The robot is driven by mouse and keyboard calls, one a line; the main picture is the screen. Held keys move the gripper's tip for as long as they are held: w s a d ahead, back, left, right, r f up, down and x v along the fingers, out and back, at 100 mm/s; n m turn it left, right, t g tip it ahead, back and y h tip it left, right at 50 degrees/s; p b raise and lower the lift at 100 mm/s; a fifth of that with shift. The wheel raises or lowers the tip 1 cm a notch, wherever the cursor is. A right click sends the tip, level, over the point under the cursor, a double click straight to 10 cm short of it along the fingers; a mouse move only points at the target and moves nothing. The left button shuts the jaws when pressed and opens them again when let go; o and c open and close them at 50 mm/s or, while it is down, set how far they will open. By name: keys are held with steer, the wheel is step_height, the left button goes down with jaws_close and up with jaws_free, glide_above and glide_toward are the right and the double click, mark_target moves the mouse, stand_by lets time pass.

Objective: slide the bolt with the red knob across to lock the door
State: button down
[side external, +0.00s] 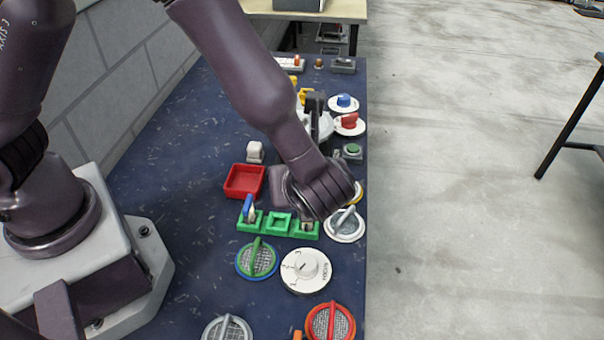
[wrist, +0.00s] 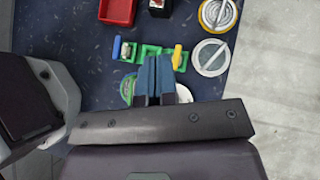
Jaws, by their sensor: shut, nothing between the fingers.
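My gripper (wrist: 158,64) is shut and empty, its blue-grey fingers together at the lower middle of the wrist view. They appear just below the green row of parts. In the side view my wrist covers the fingertips. I cannot make out the bolt or its door for certain. A small black-and-white part with a bit of red (wrist: 158,6) is cut off at the wrist view's top edge, ahead of my fingers; my wrist hides that spot in the side view. A red knob on a white round base (side external: 349,121) stands farther back near the board's right edge.
The green row (side external: 278,224) has a blue lever at its left; a yellow lever (wrist: 177,58) shows at its right. A red tray (side external: 245,181) lies behind it. Round grilles and a white dial (side external: 306,270) lie in front. The blue board's left part (side external: 170,185) is clear.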

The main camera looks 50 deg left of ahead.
steer(key=w+a+f, duration=0.3)
steer(key=a+f, duration=0.1)
steer(key=a, duration=0.3)
steer(key=shift+w+a, duration=0.2)
steer(key=shift+w, duration=0.15)
steer(key=shift+w+a, duration=1.15)
